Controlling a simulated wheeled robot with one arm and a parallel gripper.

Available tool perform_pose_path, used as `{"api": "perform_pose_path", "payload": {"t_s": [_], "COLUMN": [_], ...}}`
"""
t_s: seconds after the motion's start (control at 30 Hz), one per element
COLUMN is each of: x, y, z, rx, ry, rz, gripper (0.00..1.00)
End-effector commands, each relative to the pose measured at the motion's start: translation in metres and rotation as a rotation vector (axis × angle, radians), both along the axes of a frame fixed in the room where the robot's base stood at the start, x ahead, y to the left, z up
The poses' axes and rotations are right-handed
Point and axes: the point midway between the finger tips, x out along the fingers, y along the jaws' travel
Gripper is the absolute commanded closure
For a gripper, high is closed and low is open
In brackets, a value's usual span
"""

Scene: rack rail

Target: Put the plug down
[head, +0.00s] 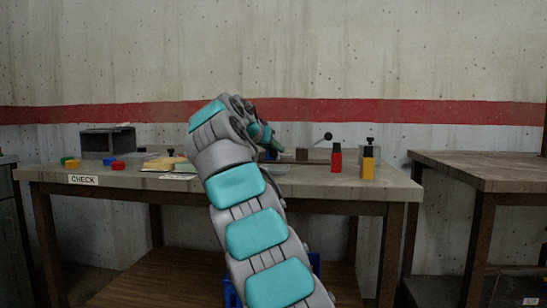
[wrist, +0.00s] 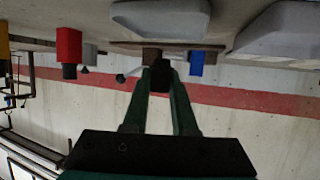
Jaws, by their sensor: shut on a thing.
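My gripper (head: 277,147) is over the back middle of the CHECK table, partly hidden by my own arm in the head view. In the wrist view, which is upside down, its two dark green fingers (wrist: 160,82) close together on a small black piece, the plug (wrist: 160,75). The plug's far side is hidden, and I cannot tell whether it touches anything below. In the head view the plug cannot be made out. A brown board (wrist: 125,47) with a small brown block (wrist: 152,57) lies just beyond the fingertips.
On the table (head: 320,183) stand a red block (head: 336,158) and a yellow block (head: 368,166) to the right. A blue block (wrist: 196,64) is close beside the fingers. A black-knobbed lever (head: 327,137) rises behind. A grey box (head: 108,142) and small coloured pieces are at left.

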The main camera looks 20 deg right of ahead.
Motion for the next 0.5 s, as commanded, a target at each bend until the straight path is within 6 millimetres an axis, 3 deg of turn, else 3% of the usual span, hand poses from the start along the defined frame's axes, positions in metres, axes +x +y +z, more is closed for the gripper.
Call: {"api": "perform_pose_path", "payload": {"t_s": [0.3, 0.5], "x": [0.0, 0.0], "y": [0.0, 0.0], "z": [-0.032, -0.035], "rx": [-0.002, -0.001], "ry": [0.003, -0.001], "rz": [-0.001, 0.001], "gripper": [1.0, 1.0]}}
